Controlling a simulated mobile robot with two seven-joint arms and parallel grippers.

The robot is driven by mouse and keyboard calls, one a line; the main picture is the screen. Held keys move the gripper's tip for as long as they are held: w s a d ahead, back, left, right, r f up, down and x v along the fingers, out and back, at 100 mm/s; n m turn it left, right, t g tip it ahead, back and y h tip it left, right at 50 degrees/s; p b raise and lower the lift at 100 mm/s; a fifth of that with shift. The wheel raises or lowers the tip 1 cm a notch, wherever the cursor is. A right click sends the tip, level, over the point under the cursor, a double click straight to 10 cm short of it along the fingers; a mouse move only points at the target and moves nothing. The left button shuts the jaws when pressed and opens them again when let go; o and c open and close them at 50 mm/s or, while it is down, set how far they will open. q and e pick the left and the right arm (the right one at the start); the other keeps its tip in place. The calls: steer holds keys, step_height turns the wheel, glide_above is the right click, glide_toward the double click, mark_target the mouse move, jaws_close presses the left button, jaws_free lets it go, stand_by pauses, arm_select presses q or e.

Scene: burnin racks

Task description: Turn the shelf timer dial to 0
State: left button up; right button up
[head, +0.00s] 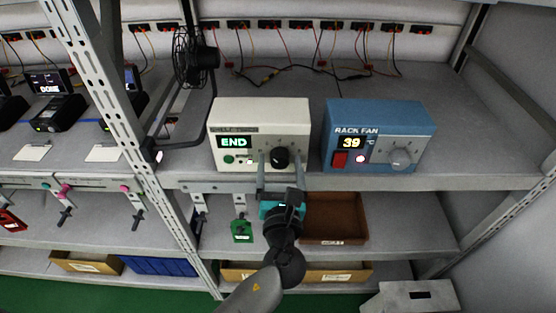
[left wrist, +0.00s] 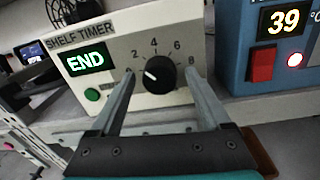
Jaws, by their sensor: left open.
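My right gripper is out of view.
A blue rack fan box (head: 378,118) reading 39, with a red switch and a grey knob, stands right of the timer. A brown bin (head: 335,220) sits on the shelf below. A rack post (head: 118,100) and a small black fan (head: 195,58) are at left.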

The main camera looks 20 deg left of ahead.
arm_select(q)
jaws_close()
stand_by(0.6)
